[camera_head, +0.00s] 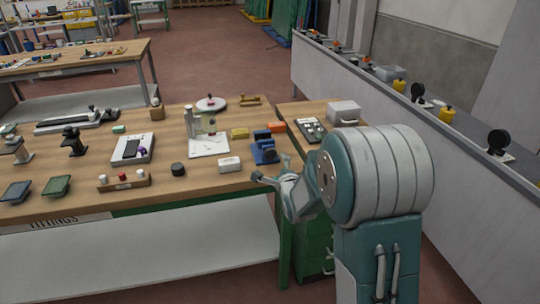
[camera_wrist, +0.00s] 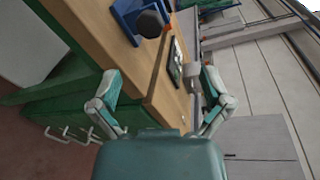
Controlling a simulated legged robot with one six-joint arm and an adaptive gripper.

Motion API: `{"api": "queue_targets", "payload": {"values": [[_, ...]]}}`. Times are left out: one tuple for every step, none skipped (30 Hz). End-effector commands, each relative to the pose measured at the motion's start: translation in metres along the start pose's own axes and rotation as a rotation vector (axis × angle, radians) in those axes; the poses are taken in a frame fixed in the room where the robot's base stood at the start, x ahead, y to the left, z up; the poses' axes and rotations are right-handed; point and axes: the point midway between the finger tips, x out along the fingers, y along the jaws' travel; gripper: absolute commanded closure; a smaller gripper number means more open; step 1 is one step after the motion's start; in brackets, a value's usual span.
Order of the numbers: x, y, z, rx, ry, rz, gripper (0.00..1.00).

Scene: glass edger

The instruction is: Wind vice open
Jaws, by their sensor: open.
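The blue vice (camera_head: 264,152) stands at the right front edge of the wooden workbench. What looks like the same blue body shows at the top of the wrist view (camera_wrist: 124,20), with a dark rounded part (camera_wrist: 150,23) by it. I cannot make out its handle or how far apart its jaws are. My gripper (camera_head: 270,169) is open and empty, just in front of the vice at the bench edge. In the wrist view its two fingers (camera_wrist: 160,79) are spread wide, with the bench corner between them and the vice beyond, apart from them.
An orange block (camera_head: 277,127), a yellow block (camera_head: 239,133) and a white box (camera_head: 230,164) lie near the vice. A green drawer cabinet (camera_head: 312,240) stands below my gripper. A grey ledge (camera_head: 420,110) runs along the right.

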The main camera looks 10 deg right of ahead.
Motion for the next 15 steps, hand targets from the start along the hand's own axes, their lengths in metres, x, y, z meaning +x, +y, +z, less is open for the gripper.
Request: {"api": "queue_targets", "payload": {"values": [[0.009,0.013,-0.007,0.079,-0.013,-0.023,0.02],[0.013,0.017,-0.009,0.129,-0.026,-0.043,0.02],[0.018,0.022,-0.012,0.190,-0.043,-0.067,0.02],[0.020,0.026,-0.014,0.230,-0.055,-0.081,0.02],[0.022,0.029,-0.015,0.268,-0.067,-0.095,0.02],[0.024,0.032,-0.017,0.309,-0.080,-0.110,0.02],[0.025,0.034,-0.018,0.334,-0.089,-0.120,0.02],[0.026,0.035,-0.019,0.354,-0.096,-0.127,0.02],[0.027,0.037,-0.020,0.373,-0.103,-0.134,0.02],[0.028,0.037,-0.020,0.384,-0.106,-0.137,0.02],[0.028,0.037,-0.020,0.389,-0.109,-0.141,0.02],[0.030,0.036,-0.020,0.393,-0.111,-0.142,0.02],[0.032,0.036,-0.019,0.393,-0.112,-0.143,0.02],[0.035,0.035,-0.019,0.392,-0.112,-0.143,0.02],[0.040,0.035,-0.019,0.392,-0.111,-0.142,0.02]]}}
